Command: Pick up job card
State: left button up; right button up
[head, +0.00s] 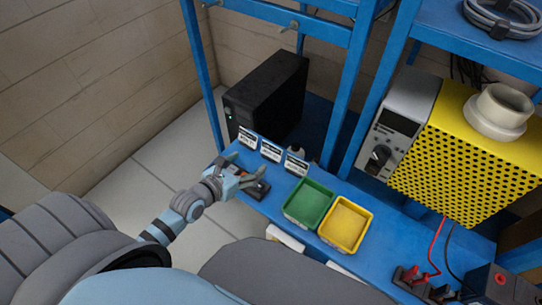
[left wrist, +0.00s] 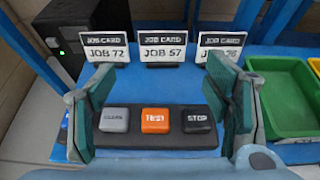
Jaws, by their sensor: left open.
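Three black-and-white job cards stand upright in a row at the back of the blue bench. In the left wrist view they are JOB 72 (left wrist: 107,52) at left, JOB 57 (left wrist: 163,50) in the middle and a third card (left wrist: 222,42) at right, its number partly hidden by a finger. The head view shows the same row, with the left card (head: 247,138), middle card (head: 271,150) and right card (head: 296,164). My left gripper (head: 242,168) is open and empty, short of the cards, its fingers spread over a button panel (left wrist: 150,140). My right gripper is not in view.
The panel has a grey button (left wrist: 114,119), an orange TEST button (left wrist: 155,120) and a black STOP button (left wrist: 197,119). A green bin (head: 308,203) and yellow bin (head: 345,226) sit to the right. A blue rack post (head: 202,75) and black computer case (head: 266,95) stand behind.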

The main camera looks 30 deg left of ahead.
aim_at(271, 149)
pick_arm(q)
jog(key=b+x, duration=0.1)
jog(key=x, duration=0.2)
jog(key=b+x, duration=0.2)
jog(key=x, duration=0.2)
jog(key=b+x, duration=0.1)
jog(key=x, duration=0.3)
jog(key=shift+d+f+b, duration=0.25)
jog(key=shift+f+b, duration=0.15)
jog(key=shift+f, duration=0.05)
jog(key=shift+w, duration=0.2)
jog(key=shift+r, duration=0.1)
jog(key=c, duration=0.8)
